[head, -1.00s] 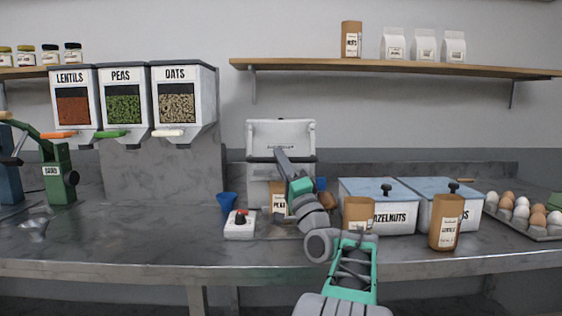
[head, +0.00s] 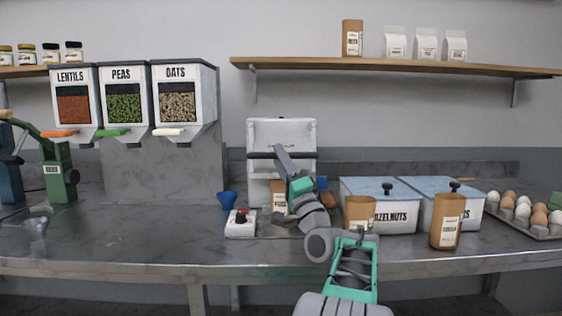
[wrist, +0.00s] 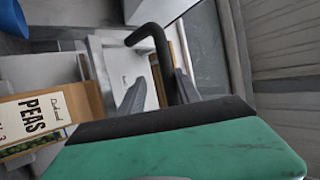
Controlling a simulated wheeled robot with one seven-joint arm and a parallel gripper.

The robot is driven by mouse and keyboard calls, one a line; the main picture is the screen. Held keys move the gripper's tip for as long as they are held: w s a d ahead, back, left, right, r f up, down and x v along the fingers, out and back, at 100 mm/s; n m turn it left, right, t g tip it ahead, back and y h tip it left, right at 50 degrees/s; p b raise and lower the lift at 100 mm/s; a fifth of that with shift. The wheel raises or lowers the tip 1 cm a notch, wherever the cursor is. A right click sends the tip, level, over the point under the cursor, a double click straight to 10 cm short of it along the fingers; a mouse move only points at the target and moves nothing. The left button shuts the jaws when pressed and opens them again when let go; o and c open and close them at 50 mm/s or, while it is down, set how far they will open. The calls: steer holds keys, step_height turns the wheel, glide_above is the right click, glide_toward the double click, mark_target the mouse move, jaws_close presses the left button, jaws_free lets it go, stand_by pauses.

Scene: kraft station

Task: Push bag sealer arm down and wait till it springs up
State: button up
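The bag sealer (head: 283,130) is a white machine at the back of the counter. Its dark sealer arm (head: 260,155) runs across its front; the black curved bar of the arm (wrist: 153,38) shows in the wrist view. My gripper (head: 281,150) is at the front of the sealer, at the arm's height. In the wrist view its two grey fingers (wrist: 160,80) stand apart, with the black bar close to the right finger. Whether they touch is unclear. A brown paper bag labelled PEAS (wrist: 45,120) stands below the arm, partly hidden by my gripper in the head view.
Brown bags (head: 447,222), a hazelnut bin (head: 398,216) and an egg tray (head: 525,228) are on the right.

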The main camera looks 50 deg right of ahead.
steer(key=b+v, duration=0.1)
steer(key=v, duration=0.6)
steer(key=shift+s+f, duration=0.2)
steer(key=shift+s, duration=0.1)
